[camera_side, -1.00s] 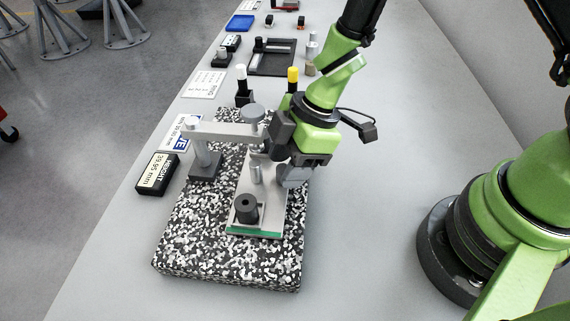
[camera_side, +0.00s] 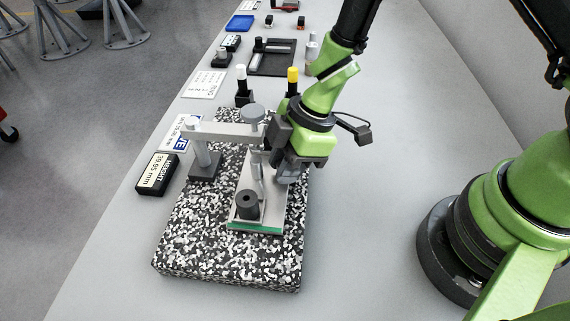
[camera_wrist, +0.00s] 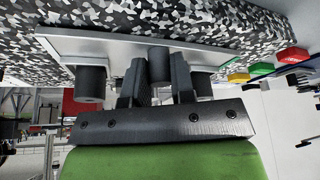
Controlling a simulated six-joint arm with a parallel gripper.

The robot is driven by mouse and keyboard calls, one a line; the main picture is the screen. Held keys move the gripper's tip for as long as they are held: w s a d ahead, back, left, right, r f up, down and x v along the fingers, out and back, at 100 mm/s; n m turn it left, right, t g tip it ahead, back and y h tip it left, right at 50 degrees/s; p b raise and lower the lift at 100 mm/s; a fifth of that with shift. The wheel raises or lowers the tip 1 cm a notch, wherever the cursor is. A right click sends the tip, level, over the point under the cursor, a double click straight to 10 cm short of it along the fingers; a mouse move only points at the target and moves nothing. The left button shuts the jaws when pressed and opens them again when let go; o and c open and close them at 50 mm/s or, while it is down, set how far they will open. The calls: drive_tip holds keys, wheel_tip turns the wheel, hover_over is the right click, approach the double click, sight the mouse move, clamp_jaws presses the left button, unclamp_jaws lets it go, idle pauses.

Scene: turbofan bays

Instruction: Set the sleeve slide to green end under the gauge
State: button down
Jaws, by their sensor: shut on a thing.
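The sleeve slide (camera_side: 244,187) is a pale grey plate on a speckled stone block, with a green strip (camera_side: 256,228) at its near end. A dark hollow sleeve (camera_side: 246,206) stands upright near that end. The gauge (camera_side: 252,114) hangs from a stand's arm above the slide, behind this sleeve. My gripper (camera_side: 275,172) is low over the slide's right side. In the wrist view, my gripper (camera_wrist: 156,90) is shut on a grey post (camera_wrist: 158,66) of the slide, with a dark cylinder (camera_wrist: 90,84) to the left. The jaws' contact is hidden in the side view.
The speckled block (camera_side: 195,250) has bare room in front of the slide. The gauge stand's foot (camera_side: 204,168) and a digital readout box (camera_side: 157,174) are on the left. White-topped (camera_side: 242,85) and yellow-topped (camera_side: 292,82) pieces stand behind the block.

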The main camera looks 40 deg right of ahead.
drive_tip(key=w+d, duration=0.6)
drive_tip(key=shift+w+r, duration=0.1)
drive_tip(key=shift+w, duration=0.1)
drive_tip(key=shift+d, duration=0.15)
drive_tip(key=c, duration=1)
unclamp_jaws()
drive_tip(key=shift+o, duration=0.2)
drive_tip(key=shift+s, duration=0.1)
drive_tip(key=v, duration=1)
